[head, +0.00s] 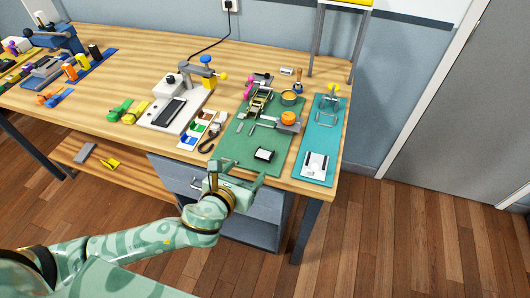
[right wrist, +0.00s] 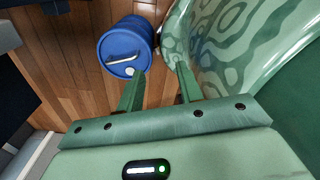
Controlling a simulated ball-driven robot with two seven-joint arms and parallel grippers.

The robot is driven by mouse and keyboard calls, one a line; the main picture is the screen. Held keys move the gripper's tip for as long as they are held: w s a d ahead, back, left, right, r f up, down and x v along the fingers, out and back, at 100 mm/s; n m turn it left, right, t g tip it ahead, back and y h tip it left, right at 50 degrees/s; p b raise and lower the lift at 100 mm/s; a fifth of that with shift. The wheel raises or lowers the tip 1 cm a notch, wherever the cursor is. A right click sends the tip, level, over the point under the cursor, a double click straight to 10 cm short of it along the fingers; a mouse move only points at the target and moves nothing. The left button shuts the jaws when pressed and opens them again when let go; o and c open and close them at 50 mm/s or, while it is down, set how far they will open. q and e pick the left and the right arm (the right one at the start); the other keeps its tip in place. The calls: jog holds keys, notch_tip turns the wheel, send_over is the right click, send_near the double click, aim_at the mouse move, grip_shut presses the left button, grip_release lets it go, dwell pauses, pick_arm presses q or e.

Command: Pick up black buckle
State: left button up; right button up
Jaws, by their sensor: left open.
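A small black piece with a pale centre (head: 264,154), which looks like the black buckle, lies on the front part of the green mat (head: 236,142) in the head view. My left gripper (head: 236,177) is open and empty at the table's front edge, just in front of and to the left of that piece, and apart from it. In the right wrist view my right gripper (right wrist: 158,78) has its two green fingers apart with nothing between them. It is away from the table, above the wooden floor.
A black hook (head: 208,144) and colour cards (head: 194,131) lie left of the buckle. An orange-topped item (head: 288,119) stands behind it. A teal mat (head: 311,144) is at right. A blue barrel (right wrist: 126,46) stands on the floor beyond my right gripper.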

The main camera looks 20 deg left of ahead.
aim_at(263, 155)
pick_arm(q)
jog(key=b+x, duration=0.1)
jog(key=x, duration=0.5)
jog(key=shift+f, duration=0.15)
jog(key=x, duration=0.1)
jog(key=b+x, duration=0.1)
jog(key=x, duration=0.1)
jog(key=b+x, duration=0.1)
jog(key=shift+w+d+f, duration=0.1)
jog(key=shift+d+f, duration=0.15)
jog(key=shift+d, duration=0.1)
jog(key=shift+w+f+b, duration=0.1)
jog(key=shift+w+b, duration=0.25)
jog(key=shift+w, duration=0.05)
jog(key=shift+c, duration=0.6)
jog(key=c, duration=0.8)
pick_arm(e)
jog(key=f, duration=0.2)
jog(key=d+f, duration=0.1)
jog(key=f, duration=0.1)
jog(key=shift+s, duration=0.25)
